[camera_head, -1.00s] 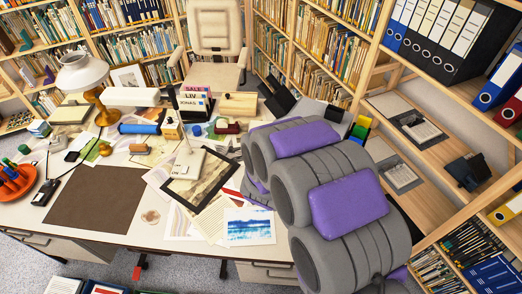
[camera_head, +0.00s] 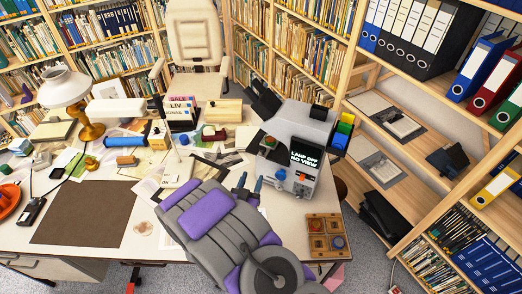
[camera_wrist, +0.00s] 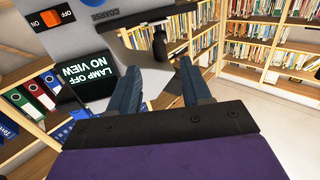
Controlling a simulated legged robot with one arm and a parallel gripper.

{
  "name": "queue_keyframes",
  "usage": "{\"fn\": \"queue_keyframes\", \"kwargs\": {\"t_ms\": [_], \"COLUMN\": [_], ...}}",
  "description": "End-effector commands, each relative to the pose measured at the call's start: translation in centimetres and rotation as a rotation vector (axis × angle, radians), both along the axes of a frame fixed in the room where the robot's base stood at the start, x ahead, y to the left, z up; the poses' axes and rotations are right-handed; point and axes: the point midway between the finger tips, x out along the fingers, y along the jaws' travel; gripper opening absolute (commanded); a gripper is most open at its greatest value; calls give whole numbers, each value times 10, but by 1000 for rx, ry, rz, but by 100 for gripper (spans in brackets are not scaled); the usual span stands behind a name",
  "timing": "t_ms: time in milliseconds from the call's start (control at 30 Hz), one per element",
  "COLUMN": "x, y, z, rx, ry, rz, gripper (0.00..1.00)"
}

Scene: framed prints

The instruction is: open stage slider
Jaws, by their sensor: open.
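A grey device (camera_head: 300,142) stands on the right part of the desk. Its screen (camera_head: 305,155) reads "LAMP OFF NO VIEW". The wrist view shows the screen (camera_wrist: 85,82), an orange switch marked OFF (camera_wrist: 50,18) and a dark ledge (camera_wrist: 145,17) marked COARSE nearby. A small black knob (camera_wrist: 160,42) hangs below the ledge; I cannot tell whether it is the stage slider. My gripper (camera_head: 249,182) is open and empty, just left of the device's front. In the wrist view its fingers (camera_wrist: 158,64) are spread below the knob, apart from it.
A wooden tray with compartments (camera_head: 310,224) lies at the desk's front right edge. Papers and a framed sheet lie left of the device. A dark brown mat (camera_head: 85,212) is at the left. Shelves with binders (camera_head: 485,65) stand at the right.

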Motion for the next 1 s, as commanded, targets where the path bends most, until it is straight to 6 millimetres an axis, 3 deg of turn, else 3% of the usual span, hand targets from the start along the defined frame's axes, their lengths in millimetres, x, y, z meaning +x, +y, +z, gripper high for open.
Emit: {"fn": "queue_keyframes", "kwargs": {"t_ms": [700, 1000], "x": [109, 142], "y": [-22, -27], "z": [-1, 0], "rx": [2, -1], "ry": [-1, -3], "rz": [-4, -1], "gripper": [48, 48]}}
